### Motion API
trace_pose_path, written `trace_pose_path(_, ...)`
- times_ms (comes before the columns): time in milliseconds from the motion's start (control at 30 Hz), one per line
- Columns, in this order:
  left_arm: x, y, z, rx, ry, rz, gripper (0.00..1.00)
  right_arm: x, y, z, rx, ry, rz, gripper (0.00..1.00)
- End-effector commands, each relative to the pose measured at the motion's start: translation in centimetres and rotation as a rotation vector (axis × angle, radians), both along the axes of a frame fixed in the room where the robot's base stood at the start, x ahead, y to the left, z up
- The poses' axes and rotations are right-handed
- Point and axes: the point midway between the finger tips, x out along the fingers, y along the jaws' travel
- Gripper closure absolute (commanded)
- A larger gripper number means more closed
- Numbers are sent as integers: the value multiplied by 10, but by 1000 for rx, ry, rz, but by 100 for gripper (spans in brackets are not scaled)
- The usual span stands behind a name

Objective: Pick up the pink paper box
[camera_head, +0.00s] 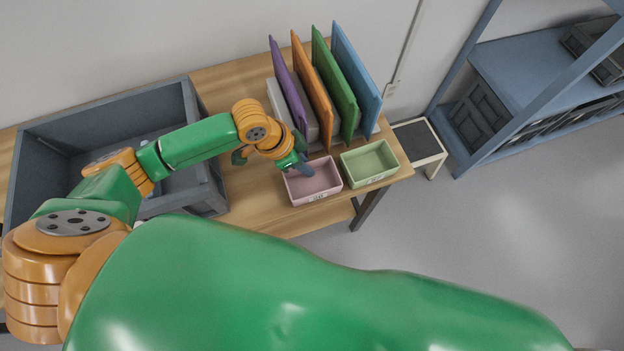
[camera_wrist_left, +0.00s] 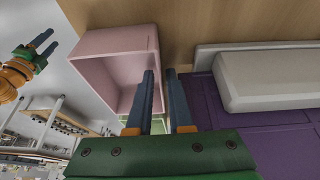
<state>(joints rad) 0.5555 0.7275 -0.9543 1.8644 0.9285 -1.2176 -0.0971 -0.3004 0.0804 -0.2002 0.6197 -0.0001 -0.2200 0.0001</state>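The pink paper box (camera_head: 318,197) is an open-topped tray near the front edge of the wooden table in the head view. In the left wrist view the pink box (camera_wrist_left: 118,40) is at upper left. My left gripper (camera_head: 304,168) is at the box's back-left rim, fingers pointing down toward it. In the wrist view the left gripper (camera_wrist_left: 165,78) has its two blue fingers apart, near the box's side wall; I cannot tell whether they touch it. My right gripper (camera_wrist_left: 45,45) shows far left in the wrist view, fingers apart and empty.
A green box (camera_head: 372,178) stands just right of the pink one. Purple, orange, green and blue upright panels (camera_head: 348,75) stand behind. A pale block (camera_wrist_left: 265,80) is close to the left gripper. A large grey crate (camera_head: 95,105) fills the table's left. Blue shelving (camera_head: 530,70) is at right.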

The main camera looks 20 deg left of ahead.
Motion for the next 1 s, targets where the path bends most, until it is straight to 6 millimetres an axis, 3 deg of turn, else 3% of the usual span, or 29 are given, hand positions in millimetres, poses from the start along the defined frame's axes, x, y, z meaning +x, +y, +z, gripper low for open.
trace_pose_path(433, 0, 0, -3, 0, 0, 0, 81, 1, 0, 2, 0, -2, 0, 50)
trace_pose_path(500, 0, 0, -3, 0, 0, 0, 100, 1, 0, 2, 0, -2, 0, 50)
trace_pose_path(1000, 0, 0, -3, 0, 0, 0, 100, 1, 0, 2, 0, -1, -1, 50)
